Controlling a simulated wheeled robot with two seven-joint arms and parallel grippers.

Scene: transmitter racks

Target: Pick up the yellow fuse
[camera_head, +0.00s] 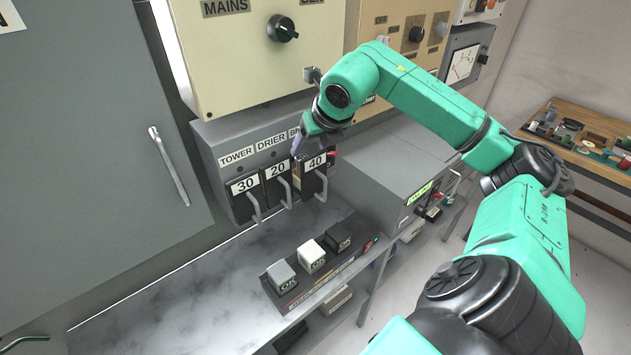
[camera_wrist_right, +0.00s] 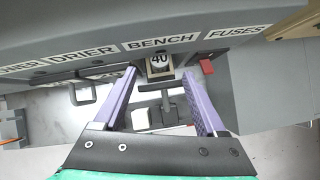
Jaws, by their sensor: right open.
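My right gripper (camera_head: 299,152) is open in front of the right end of the grey fuse panel (camera_head: 222,137). In the right wrist view its two purple fingers (camera_wrist_right: 158,82) are spread, with a clear gap between them. Beyond the gap is the fuse holder marked 40 (camera_wrist_right: 160,58), under the BENCH label, with a yellowish body under its number. In the head view a small yellowish part (camera_head: 296,172) shows beside the 40 holder, partly hidden by the gripper. I cannot tell if this is the yellow fuse. My left gripper is not in view.
Holders marked 30 (camera_head: 245,185) and 20 (camera_head: 277,170) have protruding grey handles. A red piece (camera_wrist_right: 207,66) is right of the 40 holder. A grey box (camera_head: 385,170) stands to the right.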

